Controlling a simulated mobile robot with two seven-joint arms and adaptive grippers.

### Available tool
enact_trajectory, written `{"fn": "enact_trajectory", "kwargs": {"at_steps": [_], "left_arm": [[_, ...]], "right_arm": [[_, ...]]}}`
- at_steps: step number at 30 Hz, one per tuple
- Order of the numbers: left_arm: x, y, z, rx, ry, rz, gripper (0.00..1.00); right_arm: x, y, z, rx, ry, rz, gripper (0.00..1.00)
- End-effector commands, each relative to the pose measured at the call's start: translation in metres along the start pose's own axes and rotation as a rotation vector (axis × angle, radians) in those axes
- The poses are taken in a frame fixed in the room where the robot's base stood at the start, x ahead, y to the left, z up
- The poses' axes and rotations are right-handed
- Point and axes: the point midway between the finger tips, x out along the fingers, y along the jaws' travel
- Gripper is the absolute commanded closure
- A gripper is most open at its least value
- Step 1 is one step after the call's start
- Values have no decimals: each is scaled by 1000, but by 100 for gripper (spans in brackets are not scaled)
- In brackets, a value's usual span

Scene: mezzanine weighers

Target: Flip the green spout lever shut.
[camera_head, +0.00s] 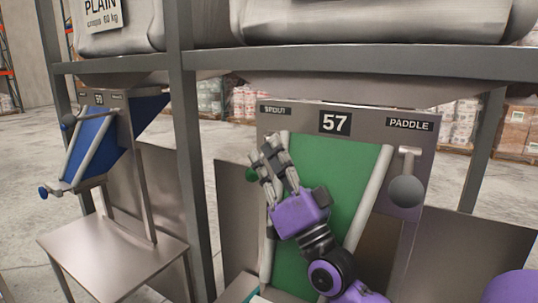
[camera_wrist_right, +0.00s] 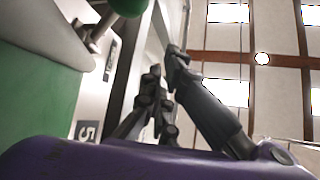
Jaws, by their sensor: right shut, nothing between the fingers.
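The green spout lever's round knob (camera_head: 251,174) shows at the left edge of the number 57 weigher's panel, below the SPOUT label (camera_head: 275,110). Most of its arm is hidden behind my right gripper in the head view. In the right wrist view the green knob (camera_wrist_right: 130,5) is cut by the top edge, with its metal arm (camera_wrist_right: 98,24) beside it. My right gripper (camera_head: 270,150) is shut and empty, its fingers pointing up and left in front of the panel, just right of the knob. Whether it touches the lever I cannot tell. My left gripper is not in view.
A paddle lever with a grey knob (camera_head: 406,191) hangs on the panel's right side. The green chute (camera_head: 340,165) has pale side rails. A grey frame post (camera_head: 190,180) stands left, with a blue weigher (camera_head: 95,140) beyond. A crossbeam (camera_head: 330,58) runs above.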

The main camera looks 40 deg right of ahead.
Motion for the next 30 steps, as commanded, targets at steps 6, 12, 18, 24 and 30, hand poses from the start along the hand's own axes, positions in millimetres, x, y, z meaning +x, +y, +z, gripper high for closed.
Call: {"fn": "enact_trajectory", "kwargs": {"at_steps": [6,12,18,24,30], "left_arm": [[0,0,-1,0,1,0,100],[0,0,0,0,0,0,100],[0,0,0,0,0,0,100],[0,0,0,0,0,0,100],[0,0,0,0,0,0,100]], "right_arm": [[-24,1,1,-1,-5,2,100],[-55,0,1,-2,-5,1,100],[-72,0,0,-1,-1,1,100],[-75,0,0,0,0,0,100],[-74,0,0,0,0,0,100]]}}
